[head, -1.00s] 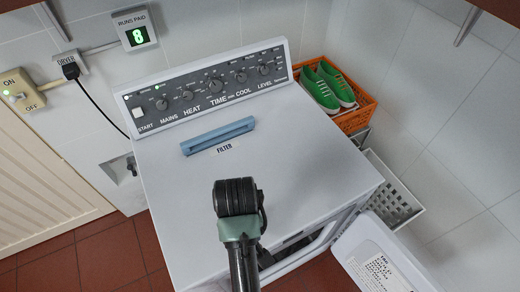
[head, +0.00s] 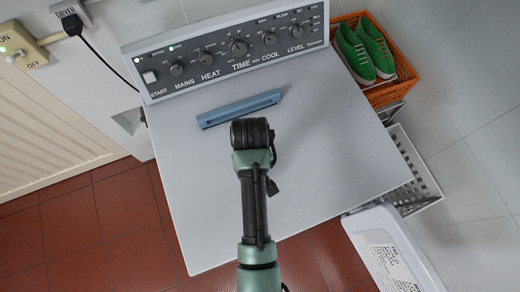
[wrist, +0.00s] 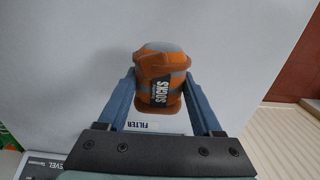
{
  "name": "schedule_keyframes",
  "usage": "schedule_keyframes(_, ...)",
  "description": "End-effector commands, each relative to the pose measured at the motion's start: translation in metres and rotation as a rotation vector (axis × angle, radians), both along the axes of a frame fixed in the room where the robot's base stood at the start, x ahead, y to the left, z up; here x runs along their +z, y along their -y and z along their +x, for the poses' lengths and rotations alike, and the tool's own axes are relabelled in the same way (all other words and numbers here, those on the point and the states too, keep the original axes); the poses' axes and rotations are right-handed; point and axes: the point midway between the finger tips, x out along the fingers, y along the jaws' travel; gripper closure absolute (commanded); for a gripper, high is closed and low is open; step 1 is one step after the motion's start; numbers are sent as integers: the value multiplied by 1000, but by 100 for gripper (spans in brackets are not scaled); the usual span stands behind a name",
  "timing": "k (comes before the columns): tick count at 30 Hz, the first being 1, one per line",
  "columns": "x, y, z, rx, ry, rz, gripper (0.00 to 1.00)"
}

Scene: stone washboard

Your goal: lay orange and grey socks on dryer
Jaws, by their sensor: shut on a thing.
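The orange and grey socks (wrist: 160,80), a rolled bundle with a dark "SOCKS" band, are between the two blue fingers of my gripper (wrist: 161,92) in the wrist view. The gripper is shut on them. The dryer's pale flat top (head: 330,150) lies beneath, and it fills much of the wrist view (wrist: 70,70). I cannot tell whether the socks touch it. In the head view my arm reaches over the dryer top and hides the gripper and socks.
A blue filter handle (head: 240,108) lies near the control panel (head: 235,50). Green shoes (head: 365,50) sit in an orange crate (head: 405,82) at the back right, above a white basket (head: 425,185). A white labelled door (head: 395,250) is at lower right. The dryer top's right side is clear.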

Motion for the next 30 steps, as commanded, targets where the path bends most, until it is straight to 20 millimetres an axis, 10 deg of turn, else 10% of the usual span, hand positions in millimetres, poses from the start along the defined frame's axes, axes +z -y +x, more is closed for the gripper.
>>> schedule_keyframes(13,-49,0,0,-1,0,0,89)
schedule_keyframes(26,-57,0,0,-1,1,0,89)
schedule_keyframes(27,-55,0,0,-1,1,0,26)
schedule_keyframes(30,-55,0,0,-1,1,0,8)
